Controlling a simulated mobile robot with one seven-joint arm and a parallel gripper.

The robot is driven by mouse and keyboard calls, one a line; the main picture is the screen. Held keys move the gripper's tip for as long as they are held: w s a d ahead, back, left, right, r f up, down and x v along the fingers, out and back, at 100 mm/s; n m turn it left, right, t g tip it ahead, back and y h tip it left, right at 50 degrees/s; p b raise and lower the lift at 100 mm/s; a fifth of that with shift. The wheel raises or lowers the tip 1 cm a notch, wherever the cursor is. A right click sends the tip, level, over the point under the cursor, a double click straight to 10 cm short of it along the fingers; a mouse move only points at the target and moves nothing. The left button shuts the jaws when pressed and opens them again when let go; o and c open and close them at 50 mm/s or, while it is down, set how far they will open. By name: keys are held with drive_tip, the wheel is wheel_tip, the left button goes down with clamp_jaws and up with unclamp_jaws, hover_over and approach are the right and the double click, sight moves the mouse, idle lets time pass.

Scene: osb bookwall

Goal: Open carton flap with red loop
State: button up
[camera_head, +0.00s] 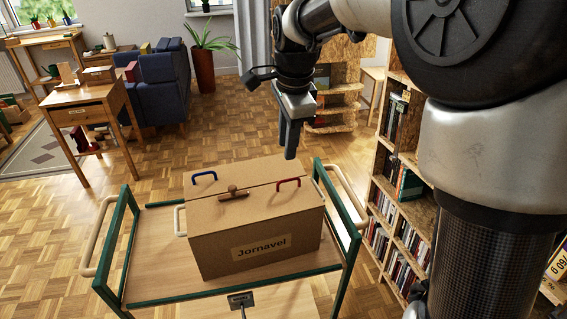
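A brown cardboard carton (258,222) labelled "Jornavel" stands on a wooden cart with green posts (140,255). Its top flaps look shut, with a seam running across the top. A red loop (289,183) stands up near the right end of the top. My gripper (291,153) points down above and behind the red loop, apart from the carton. Its fingers overlap in this view, so I cannot see any gap between them.
Cream handles (98,237) stick out at the cart's sides. A bookshelf (403,200) stands close on the right. A small desk (84,115), blue armchair (162,88) and potted plant (205,70) are behind. Parquet floor is clear to the left.

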hover_over(284, 191)
wheel_tip(284, 191, down, 11)
drive_tip(key=shift+b, duration=0.45)
clamp_jaws()
idle(1.1)
